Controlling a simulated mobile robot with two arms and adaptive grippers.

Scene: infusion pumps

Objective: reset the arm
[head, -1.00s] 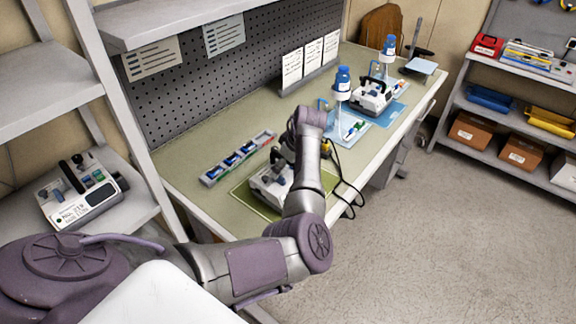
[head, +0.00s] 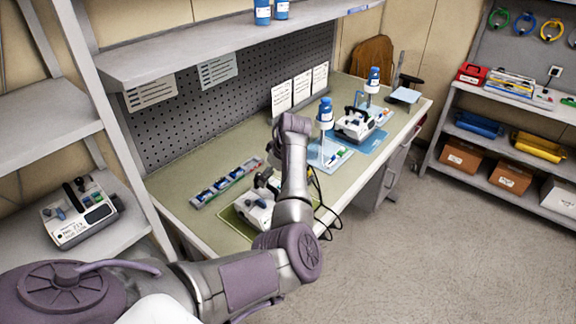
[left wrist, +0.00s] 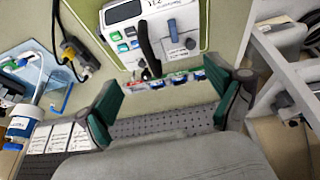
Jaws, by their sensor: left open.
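My left arm reaches over the workbench (head: 190,180) in the head view. Its gripper (head: 272,174) is mostly hidden behind my wrist there, above the back of a white infusion pump (head: 258,213) on a green mat (head: 233,217). In the left wrist view the gripper (left wrist: 162,84) is open, with its two green-padded fingers wide apart and nothing between them. The pump (left wrist: 125,12) shows at the top of that view, beyond the fingertips and apart from them. My right gripper is in neither view.
A tray of small blue-and-white items (head: 226,181) lies behind the pump. Another pump (head: 354,125) and blue-capped bottles (head: 326,112) stand farther along the bench. A dark cable (head: 328,222) hangs over the front edge. A pump (head: 78,212) sits on the left shelf.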

